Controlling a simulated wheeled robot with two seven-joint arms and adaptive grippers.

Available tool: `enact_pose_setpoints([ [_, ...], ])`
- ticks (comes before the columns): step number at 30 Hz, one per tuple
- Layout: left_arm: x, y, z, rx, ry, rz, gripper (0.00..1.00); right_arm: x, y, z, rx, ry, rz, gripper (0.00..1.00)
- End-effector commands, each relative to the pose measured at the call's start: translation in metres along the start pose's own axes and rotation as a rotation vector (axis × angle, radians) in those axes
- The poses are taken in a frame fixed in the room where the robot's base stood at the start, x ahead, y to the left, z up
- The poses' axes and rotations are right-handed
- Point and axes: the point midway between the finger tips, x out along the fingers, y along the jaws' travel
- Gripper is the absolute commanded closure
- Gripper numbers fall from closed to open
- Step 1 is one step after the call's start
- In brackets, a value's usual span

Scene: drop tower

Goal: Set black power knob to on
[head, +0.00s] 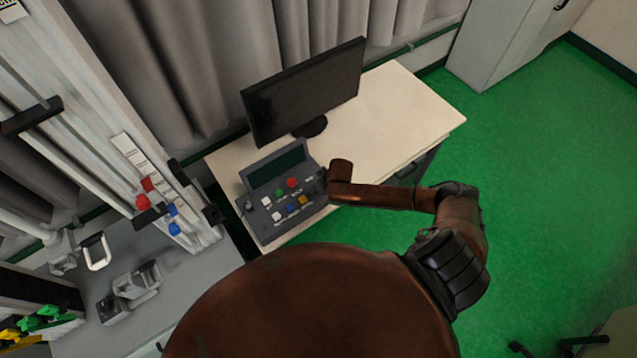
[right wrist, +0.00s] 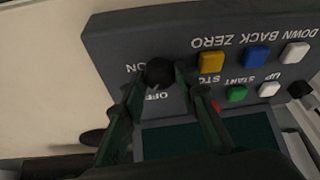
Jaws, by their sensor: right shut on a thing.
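The black power knob (right wrist: 160,70) is on the grey control panel (right wrist: 110,30), between printed ON and OFF labels that appear upside down in the right wrist view. My right gripper (right wrist: 158,80) has its two fingers on either side of the knob and is shut on it. I cannot tell the knob's pointer direction. In the head view my right gripper (head: 322,183) is at the right end of the panel (head: 262,225) and hides the knob. My left gripper is not in view.
Yellow (right wrist: 211,61), blue (right wrist: 257,56) and white (right wrist: 295,53) buttons sit beside the knob; green (right wrist: 237,93) and red (right wrist: 215,105) ones are near the fingers. A monitor (head: 305,90) stands behind the panel on the desk (head: 420,110). A tower rig (head: 150,180) stands left.

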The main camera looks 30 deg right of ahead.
Motion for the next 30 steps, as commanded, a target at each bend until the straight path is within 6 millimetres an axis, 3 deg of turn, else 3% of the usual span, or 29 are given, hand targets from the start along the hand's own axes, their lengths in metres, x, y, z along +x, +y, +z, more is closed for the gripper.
enact_pose_setpoints([
  [3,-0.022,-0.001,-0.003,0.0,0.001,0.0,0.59,-0.004,-0.004,-0.001,0.106,-0.003,0.038,0.96],
  [15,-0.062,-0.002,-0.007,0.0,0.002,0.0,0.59,-0.002,-0.006,0.0,0.457,-0.005,0.185,0.96],
  [30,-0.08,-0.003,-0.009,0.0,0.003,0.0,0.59,0.001,-0.006,-0.001,0.799,-0.004,0.33,0.96],
])
